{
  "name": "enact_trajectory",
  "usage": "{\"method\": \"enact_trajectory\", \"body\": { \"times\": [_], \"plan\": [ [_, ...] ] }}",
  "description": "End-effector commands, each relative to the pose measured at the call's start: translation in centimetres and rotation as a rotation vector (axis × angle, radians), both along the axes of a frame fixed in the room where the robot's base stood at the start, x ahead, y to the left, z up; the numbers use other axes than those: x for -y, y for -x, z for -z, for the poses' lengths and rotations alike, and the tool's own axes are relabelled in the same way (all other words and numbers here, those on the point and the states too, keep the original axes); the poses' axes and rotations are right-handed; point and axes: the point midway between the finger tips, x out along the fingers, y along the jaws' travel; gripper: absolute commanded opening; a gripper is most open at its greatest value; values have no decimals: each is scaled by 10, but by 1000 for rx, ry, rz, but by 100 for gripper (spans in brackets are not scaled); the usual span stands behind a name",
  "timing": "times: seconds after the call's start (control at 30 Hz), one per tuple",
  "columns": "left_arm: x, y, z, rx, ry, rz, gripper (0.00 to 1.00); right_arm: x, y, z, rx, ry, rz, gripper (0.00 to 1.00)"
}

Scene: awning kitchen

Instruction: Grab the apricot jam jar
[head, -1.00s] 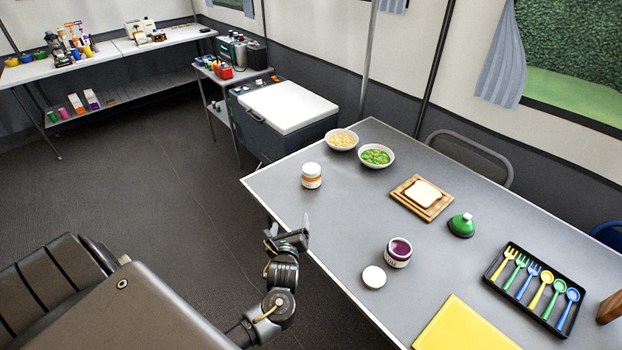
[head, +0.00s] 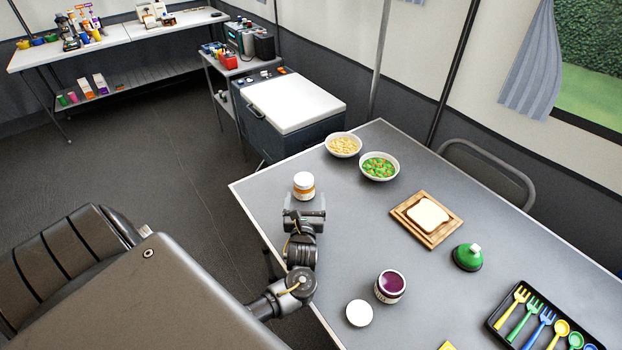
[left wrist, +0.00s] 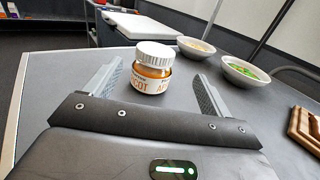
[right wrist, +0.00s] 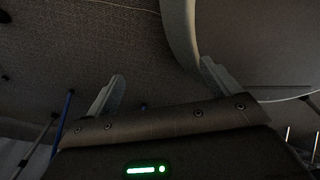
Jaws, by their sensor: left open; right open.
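The apricot jam jar (head: 303,186) has a white lid and an orange and white label. It stands upright near the table's left corner. In the left wrist view the jar (left wrist: 152,70) stands between and slightly beyond the fingertips of my open left gripper (left wrist: 155,80). In the head view my left gripper (head: 304,205) is at the table's left edge, right in front of the jar and hiding its lower part. My right gripper (right wrist: 163,85) is open and empty in the right wrist view, away from the jar; it is not seen in the head view.
Two bowls, one of pale food (head: 343,145) and one of green food (head: 379,167), stand behind the jar. An open purple jam jar (head: 390,287), a white lid (head: 359,313), bread on a board (head: 427,216) and a green-domed item (head: 467,257) lie to the right. The table's middle is clear.

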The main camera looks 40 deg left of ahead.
Motion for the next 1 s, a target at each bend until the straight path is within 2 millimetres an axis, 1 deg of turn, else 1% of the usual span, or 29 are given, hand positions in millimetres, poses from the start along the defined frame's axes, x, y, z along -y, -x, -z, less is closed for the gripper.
{"method": "enact_trajectory", "body": {
  "times": [0.1,0.17,0.3,0.4,0.53,0.7,0.77,1.0],
  "plan": [
    [-4,2,0,0,0,-7,83,-1,1,0,-1,-1,1,88],
    [-9,1,0,1,-1,-12,83,-1,5,2,-6,-2,1,88],
    [-25,-14,1,2,1,-20,83,-2,21,7,-27,-1,1,88],
    [-35,-26,1,1,0,-21,83,-2,26,9,-34,-2,2,88],
    [-42,-35,1,0,1,-18,83,-4,20,11,-26,-4,2,88],
    [-43,-39,0,0,1,-16,83,-5,6,10,-8,-6,1,88],
    [-45,-42,-1,1,1,-16,83,-5,5,10,-7,-6,1,88],
    [-66,-69,-2,0,2,-16,83,-4,9,11,-11,-5,2,88]
  ]
}}
